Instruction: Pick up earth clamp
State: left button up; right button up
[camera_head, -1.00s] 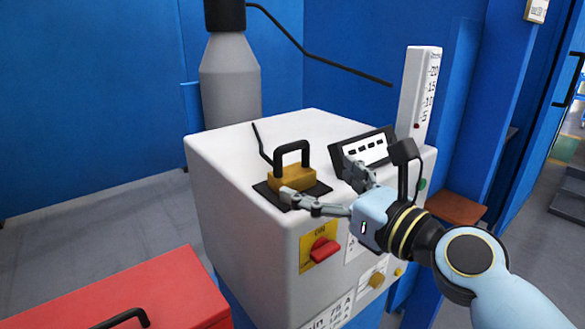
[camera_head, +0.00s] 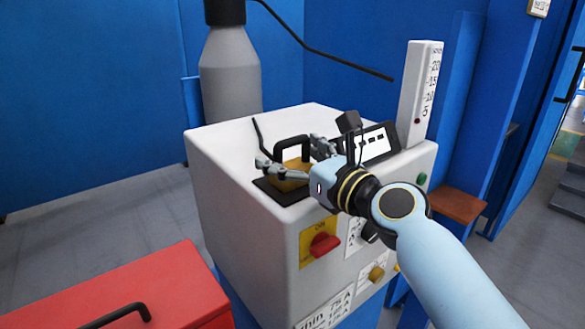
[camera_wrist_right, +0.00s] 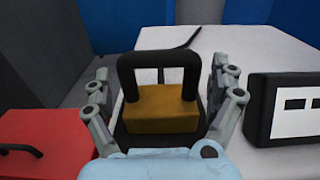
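The earth clamp is a brass-yellow block (camera_head: 287,184) with a black arched handle (camera_head: 292,145), on a dark pad (camera_head: 271,191) on top of the white machine. It also shows in the right wrist view (camera_wrist_right: 160,108), centred ahead of the gripper. My right gripper (camera_head: 292,152) is open, with one finger on each side of the clamp. In the right wrist view the fingers stand apart from the block, with gaps on both sides. My left gripper is not in view.
The white machine (camera_head: 235,165) has a labelled display panel (camera_head: 375,142) right of the clamp and a red switch (camera_head: 324,245) on its front. A white scale post (camera_head: 420,85) stands at the back right. A grey cylinder (camera_head: 230,90) stands behind. A red box (camera_head: 150,285) is at lower left.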

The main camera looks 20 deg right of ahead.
jog(key=c, duration=1.4)
jog(key=shift+c, duration=0.5)
jog(key=shift+r, duration=0.15)
